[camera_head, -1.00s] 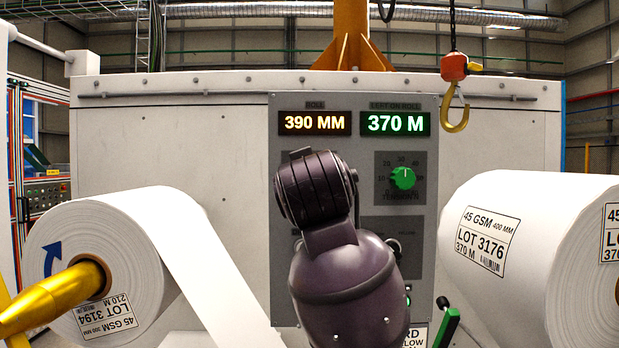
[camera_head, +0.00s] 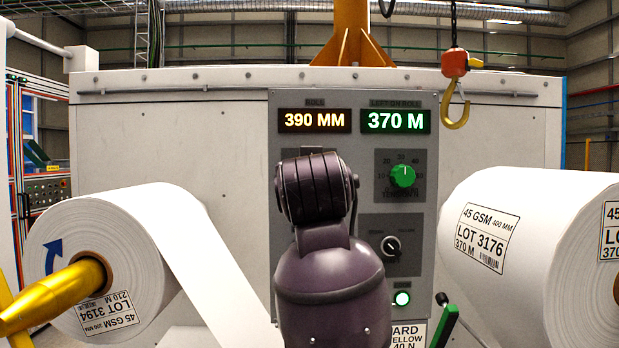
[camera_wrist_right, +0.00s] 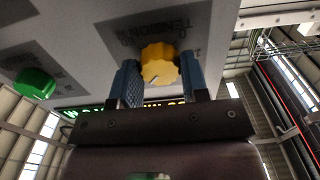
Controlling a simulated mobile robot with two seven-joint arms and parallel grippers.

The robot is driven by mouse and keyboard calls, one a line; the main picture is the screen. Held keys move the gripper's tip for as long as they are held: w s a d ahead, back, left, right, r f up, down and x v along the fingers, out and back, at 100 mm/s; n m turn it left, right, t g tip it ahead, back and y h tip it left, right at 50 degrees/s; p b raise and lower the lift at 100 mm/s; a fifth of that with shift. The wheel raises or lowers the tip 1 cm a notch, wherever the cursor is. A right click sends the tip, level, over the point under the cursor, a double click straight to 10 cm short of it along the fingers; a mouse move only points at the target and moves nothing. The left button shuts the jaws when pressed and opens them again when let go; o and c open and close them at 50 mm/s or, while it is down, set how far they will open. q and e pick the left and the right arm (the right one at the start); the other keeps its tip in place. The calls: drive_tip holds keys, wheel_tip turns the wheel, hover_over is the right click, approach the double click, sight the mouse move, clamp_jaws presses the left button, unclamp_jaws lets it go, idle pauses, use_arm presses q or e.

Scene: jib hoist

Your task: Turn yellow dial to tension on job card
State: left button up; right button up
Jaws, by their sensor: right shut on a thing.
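The yellow dial (camera_wrist_right: 159,64) shows in the right wrist view, on a grey plate with tension lettering. My right gripper (camera_wrist_right: 161,72) has its blue finger pads on either side of it and is shut on it. A pointer mark shows on the dial, but its reading cannot be made out. In the head view my own dark arm hides the dial and the gripper. The job card (camera_head: 408,335) is partly hidden by that arm; it shows "YELLOW" and "40 N". My left gripper is not in view.
Paper rolls stand at left (camera_head: 105,250) and right (camera_head: 530,250). A hoist hook (camera_head: 455,112) hangs at upper right.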

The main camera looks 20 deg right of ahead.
drive_tip(key=shift+f, duration=0.1)
drive_tip(key=o, duration=0.9)
drive_tip(key=b+v, duration=0.1)
drive_tip(key=v, duration=1)
drive_tip(key=shift+w, duration=0.1)
